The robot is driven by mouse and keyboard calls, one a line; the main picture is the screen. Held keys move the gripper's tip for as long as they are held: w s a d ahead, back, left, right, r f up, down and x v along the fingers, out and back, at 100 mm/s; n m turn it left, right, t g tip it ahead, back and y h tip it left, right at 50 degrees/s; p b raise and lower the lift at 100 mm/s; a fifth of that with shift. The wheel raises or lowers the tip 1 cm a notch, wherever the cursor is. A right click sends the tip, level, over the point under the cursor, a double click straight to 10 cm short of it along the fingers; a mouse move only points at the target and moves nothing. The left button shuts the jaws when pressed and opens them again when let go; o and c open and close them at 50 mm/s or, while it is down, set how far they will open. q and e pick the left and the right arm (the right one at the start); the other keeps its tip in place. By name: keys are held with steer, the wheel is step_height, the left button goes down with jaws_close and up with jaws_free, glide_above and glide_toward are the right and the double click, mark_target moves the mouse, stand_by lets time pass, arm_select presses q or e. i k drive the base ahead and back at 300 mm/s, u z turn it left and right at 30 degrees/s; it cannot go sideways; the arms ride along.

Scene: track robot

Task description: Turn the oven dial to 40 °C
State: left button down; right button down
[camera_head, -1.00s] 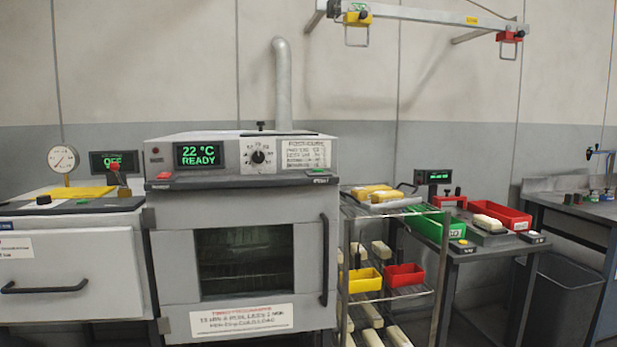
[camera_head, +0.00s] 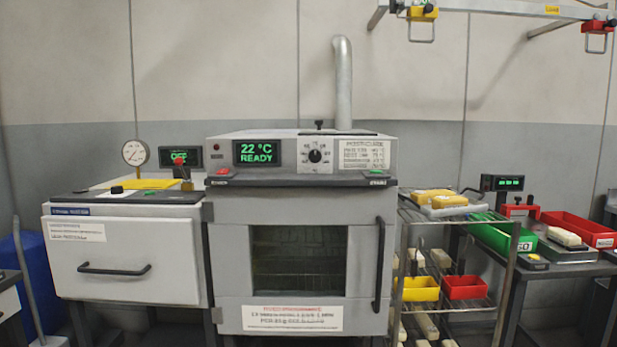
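The oven (camera_head: 220,232) is a grey box with a windowed door, standing near the middle of the head view. Its black dial (camera_head: 315,156) sits on a white scale plate on the upper front panel. The scale numbers are too small to read. The green display (camera_head: 258,152) left of the dial reads 22 °C READY. The door is shut, with a vertical black handle (camera_head: 379,265) at its right. Neither of my grippers shows in the view.
A grey drawer cabinet (camera_head: 125,248) with a gauge (camera_head: 136,153) stands left of the oven. A wire rack (camera_head: 465,312) with a yellow bin (camera_head: 420,289) and a red bin (camera_head: 464,287) stands right. An overhead rail (camera_head: 480,8) hangs at the upper right.

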mark_target(315, 156)
steer(key=u, duration=1.7)
steer(key=i, duration=2.5)
steer(key=z, duration=2.2)
